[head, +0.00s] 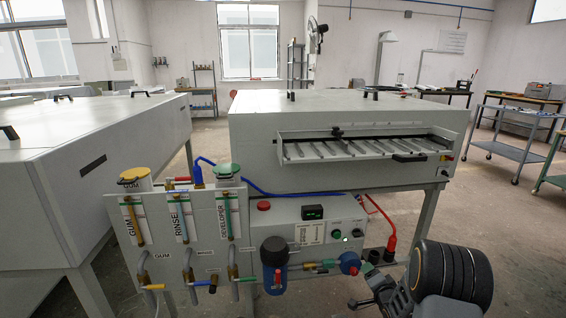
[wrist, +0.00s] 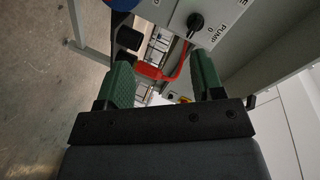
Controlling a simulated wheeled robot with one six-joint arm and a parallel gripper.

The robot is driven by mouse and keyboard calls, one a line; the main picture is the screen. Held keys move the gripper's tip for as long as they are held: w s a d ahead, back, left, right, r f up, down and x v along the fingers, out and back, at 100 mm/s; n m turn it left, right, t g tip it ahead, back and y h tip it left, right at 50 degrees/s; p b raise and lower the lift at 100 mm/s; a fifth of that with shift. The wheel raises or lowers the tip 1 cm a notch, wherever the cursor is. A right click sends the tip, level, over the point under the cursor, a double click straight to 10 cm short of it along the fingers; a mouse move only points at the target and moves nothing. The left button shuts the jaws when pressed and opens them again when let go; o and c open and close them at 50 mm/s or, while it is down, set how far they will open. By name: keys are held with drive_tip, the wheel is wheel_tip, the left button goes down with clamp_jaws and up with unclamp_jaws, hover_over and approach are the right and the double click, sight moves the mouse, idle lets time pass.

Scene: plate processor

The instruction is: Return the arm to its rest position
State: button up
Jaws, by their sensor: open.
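My gripper (wrist: 162,76) is open in the wrist view, with a gap between its two green fingers and nothing held. In the head view my arm and gripper (head: 372,294) are at the lower right, in front of the plate processor (head: 345,150) and low beside its control box. A red hose (wrist: 170,70) shows beyond the finger gap, apparently not gripped.
A panel with gum, rinse and developer gauges (head: 180,230) stands at the left front. A cart (head: 515,118) stands at the right; the floor between is clear.

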drive_tip(key=s+a+r+n+g+h+p, duration=0.1)
drive_tip(key=s+a+r+n+g+p, duration=0.2)
drive_tip(key=r, duration=0.6)
drive_tip(key=s+a+r+g+p, duration=0.1)
drive_tip(key=s+r+p, duration=0.1)
drive_tip(key=r+p, duration=0.5)
drive_tip(key=s+a+r+n+g+h+p, duration=0.1)
drive_tip(key=s+a+r+n+p, duration=0.15)
drive_tip(key=r, duration=0.75)
drive_tip(key=s+a+r+n+g+y+p, duration=0.1)
drive_tip(key=s+a+r+n+g+p, duration=0.2)
drive_tip(key=s+r, duration=0.5)
drive_tip(key=s+a+r+n+g+y+p, duration=0.1)
drive_tip(key=s+a+r+n+g+p, duration=0.2)
drive_tip(key=s, duration=0.9)
wheel_tip(320, 180, up, 5)
drive_tip(key=a+p, duration=0.2)
drive_tip(key=p, duration=0.2)
drive_tip(key=shift+s+a, duration=0.2)
drive_tip(key=shift+a, duration=0.05)
